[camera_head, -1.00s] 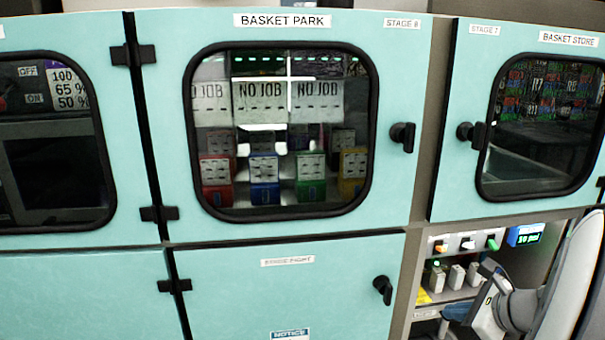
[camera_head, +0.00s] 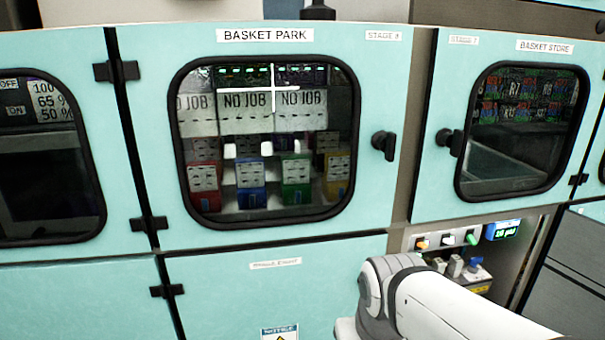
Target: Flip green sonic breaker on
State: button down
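The green breaker switch (camera_head: 471,238) is the rightmost of three small switches on a grey strip in the recess at lower right, below the gap between the two upper doors. It is small, and I cannot tell its lever position. A white-lever switch (camera_head: 447,239) and an orange one (camera_head: 421,243) sit to its left. I cannot read a sonic label. My white arm crosses the lower right, in front of the lower part of the recess. My gripper does not show in this view.
A small lit display (camera_head: 503,230) is right of the switches. Grey blocks, one by a blue part (camera_head: 474,264), stand below them, partly behind my arm. The Basket Park door (camera_head: 300,225) and Basket Store door (camera_head: 440,200) are shut, with dark knobs.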

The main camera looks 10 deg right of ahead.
aim_at(470, 238)
jog(key=u, duration=1)
jog(key=k, duration=1.1)
jog(key=z, duration=1)
jog(key=i, duration=1.2)
